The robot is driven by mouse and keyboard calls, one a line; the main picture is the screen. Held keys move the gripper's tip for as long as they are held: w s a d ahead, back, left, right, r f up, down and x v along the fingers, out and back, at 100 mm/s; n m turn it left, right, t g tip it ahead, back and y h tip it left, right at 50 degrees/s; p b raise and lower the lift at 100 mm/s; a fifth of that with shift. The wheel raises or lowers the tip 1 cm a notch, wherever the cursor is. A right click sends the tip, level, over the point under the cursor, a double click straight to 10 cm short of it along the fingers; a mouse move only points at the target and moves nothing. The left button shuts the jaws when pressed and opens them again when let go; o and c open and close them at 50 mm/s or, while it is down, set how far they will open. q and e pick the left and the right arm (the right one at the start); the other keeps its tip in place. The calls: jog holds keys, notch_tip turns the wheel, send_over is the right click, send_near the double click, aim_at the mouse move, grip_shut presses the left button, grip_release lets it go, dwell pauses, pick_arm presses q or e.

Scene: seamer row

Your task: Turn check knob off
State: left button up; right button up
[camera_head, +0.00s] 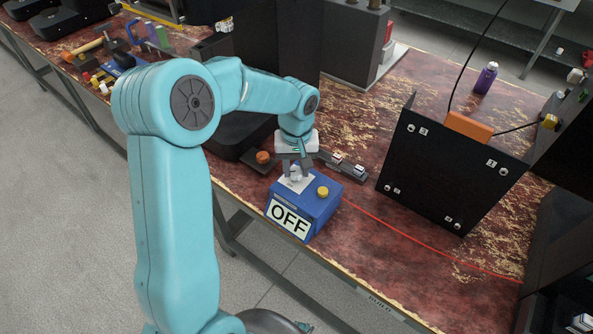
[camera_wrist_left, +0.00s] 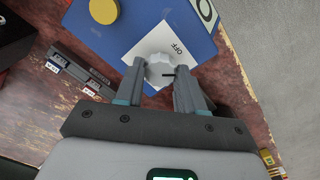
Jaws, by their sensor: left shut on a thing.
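The blue box (camera_head: 310,208) stands near the front edge of the worn red table and bears a large OFF sign (camera_head: 289,218) on its front. On its top are a yellow button (camera_head: 323,191) and a white knob (camera_wrist_left: 159,71) on a white plate (camera_wrist_left: 176,38) marked OFF. The knob's dark pointer line faces away from the OFF mark's side, toward the right in the left wrist view. My left gripper (camera_wrist_left: 160,77) comes down from above and is shut on the white knob, one finger on each side. My right gripper is in neither view.
A black upright panel (camera_head: 440,175) with numbered screws stands to the right of the box. A red cable (camera_head: 420,241) runs along the table. A small grey rail (camera_head: 343,167) lies behind the box, near an orange-brown knob (camera_head: 263,157). A purple bottle (camera_head: 486,77) stands at the back.

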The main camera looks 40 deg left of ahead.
aim_at(295, 171)
pick_arm(q)
jog(key=n+b, duration=0.1)
jog(key=n, duration=0.3)
jog(key=shift+n+b, duration=0.3)
jog(key=shift+b, duration=0.1)
jog(key=shift+r+n+b, duration=0.1)
jog(key=shift+n+b, duration=0.4)
jog(key=shift+n, duration=1.1)
jog(key=shift+a, duration=0.1)
jog(key=o, duration=1)
notch_tip(295, 171, up, 16)
jog(key=shift+r+p, duration=0.2)
jog(key=shift+p, duration=0.95)
jog(key=shift+s, duration=0.2)
